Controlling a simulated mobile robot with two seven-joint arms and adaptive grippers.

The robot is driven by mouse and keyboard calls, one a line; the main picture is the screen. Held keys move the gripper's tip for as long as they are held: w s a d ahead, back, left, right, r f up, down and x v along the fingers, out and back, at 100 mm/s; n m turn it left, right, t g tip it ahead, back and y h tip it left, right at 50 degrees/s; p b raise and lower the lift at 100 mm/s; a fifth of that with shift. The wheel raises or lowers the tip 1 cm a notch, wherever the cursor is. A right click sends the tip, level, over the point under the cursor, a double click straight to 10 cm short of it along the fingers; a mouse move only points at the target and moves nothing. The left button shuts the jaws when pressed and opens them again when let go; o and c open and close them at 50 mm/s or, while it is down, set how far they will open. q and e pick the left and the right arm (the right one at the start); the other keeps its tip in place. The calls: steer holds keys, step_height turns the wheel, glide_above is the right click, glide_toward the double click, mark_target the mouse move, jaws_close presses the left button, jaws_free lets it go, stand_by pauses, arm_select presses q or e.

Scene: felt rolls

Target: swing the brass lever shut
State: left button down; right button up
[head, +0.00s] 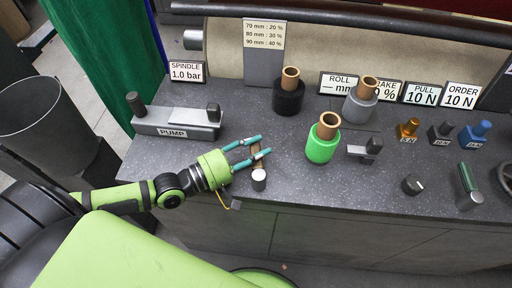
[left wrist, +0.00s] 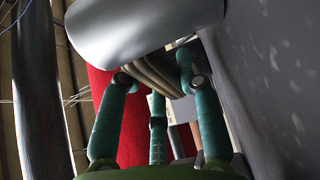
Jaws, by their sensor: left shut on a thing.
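The brass lever (head: 257,160) is a short brownish bar near the counter's front edge, beside a small post with a pale grey round top (head: 259,176). My left gripper (head: 264,145) reaches in from the left, low over the counter, with its teal fingers on either side of the lever, shut on it. In the left wrist view, a ribbed tan piece (left wrist: 156,72) lies between the fingers, below a large smooth grey rounded shape (left wrist: 130,25). The fingers partly hide the lever, and its exact angle is hard to tell. My right gripper is not in view.
A grey pump block (head: 178,122) stands left of the lever. Rolls in green (head: 322,147), black (head: 289,98) and grey (head: 360,105) stand to the right and behind. A small grey bracket (head: 364,150) stands beside the green roll. Bare counter lies right of the lever.

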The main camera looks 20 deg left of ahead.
arm_select(q)
steer(key=c, duration=1.1)
jaws_free()
steer(key=v, duration=1.2)
